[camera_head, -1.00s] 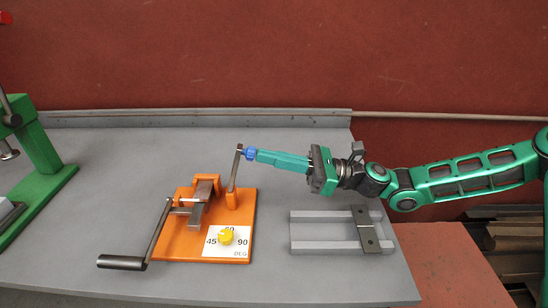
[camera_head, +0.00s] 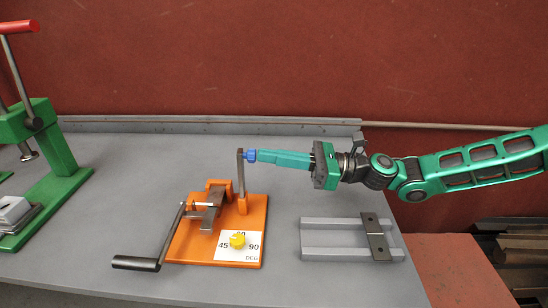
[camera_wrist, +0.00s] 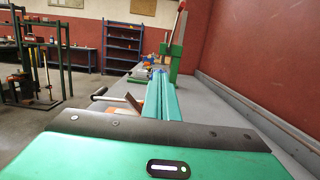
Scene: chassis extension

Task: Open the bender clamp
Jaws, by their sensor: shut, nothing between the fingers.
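The bender (camera_head: 180,245) is an orange base on the grey bench, with a grey clamp lever (camera_head: 240,172) at its back right. The lever stands about upright. My gripper (camera_head: 250,156) reaches in from the right with its teal fingers together and empty. Its blue tips are at the right side of the lever's top, seemingly touching it. In the wrist view the shut fingers (camera_wrist: 158,74) point ahead and the lever cannot be made out. The crank with its dark handle (camera_head: 136,263) points to the front left. A yellow knob (camera_head: 237,241) sits on the white angle plate.
A green press (camera_head: 60,165) with a red handle stands at the left. A grey rail frame (camera_head: 335,253) with a dark cross plate lies right of the bender. A low rail and red wall are behind. The bench between bender and press is clear.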

